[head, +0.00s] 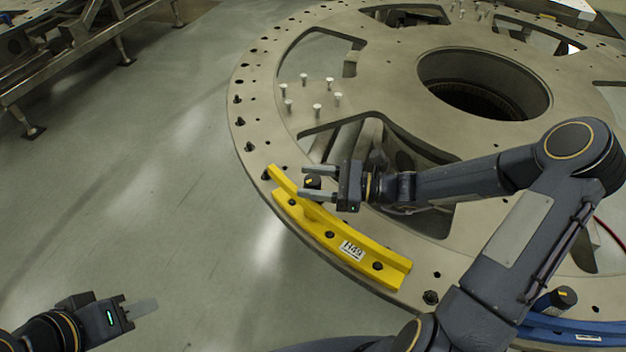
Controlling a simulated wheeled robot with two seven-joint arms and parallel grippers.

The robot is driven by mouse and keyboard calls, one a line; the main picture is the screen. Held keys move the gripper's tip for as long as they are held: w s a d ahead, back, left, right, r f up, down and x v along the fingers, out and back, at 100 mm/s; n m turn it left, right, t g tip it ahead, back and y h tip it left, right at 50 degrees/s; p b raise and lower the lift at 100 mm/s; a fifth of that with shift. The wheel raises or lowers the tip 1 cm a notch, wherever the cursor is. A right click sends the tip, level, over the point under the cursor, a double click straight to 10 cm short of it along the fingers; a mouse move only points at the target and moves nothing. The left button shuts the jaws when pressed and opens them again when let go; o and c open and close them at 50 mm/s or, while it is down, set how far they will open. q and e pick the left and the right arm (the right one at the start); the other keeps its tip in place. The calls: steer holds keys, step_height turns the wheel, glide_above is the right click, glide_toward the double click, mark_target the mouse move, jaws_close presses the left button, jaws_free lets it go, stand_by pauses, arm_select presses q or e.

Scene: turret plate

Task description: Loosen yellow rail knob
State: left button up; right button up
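The yellow rail (330,228) lies along the near left rim of the big metal turret plate and carries a white label (351,250). Its small dark knob (312,183) with a yellow mark shows near the rail's far end. My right gripper (313,183) points left, with one finger on each side of the knob. I cannot tell whether the fingers touch it. My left gripper (145,307) is low at the left, above the floor and well away from the rail; its fingers overlap in this view, so its opening is unclear.
A blue rail (572,328) with its own dark knob (563,298) sits at the lower right. Several pale pegs (317,110) stand on the plate behind the yellow rail. The plate has a large round central hole (484,84). A metal frame (60,60) stands at upper left. The left floor is clear.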

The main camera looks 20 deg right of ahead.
steer(key=c, duration=0.8)
steer(key=shift+r+n+g+y+p, duration=0.15)
steer(key=shift+n+g+y+p, duration=0.25)
steer(key=shift+g, duration=0.3)
steer(key=shift+n+g, duration=0.4)
steer(key=shift+g, duration=0.1)
steer(key=o, duration=1)
steer(key=shift+c, duration=0.2)
steer(key=shift+d, duration=0.1)
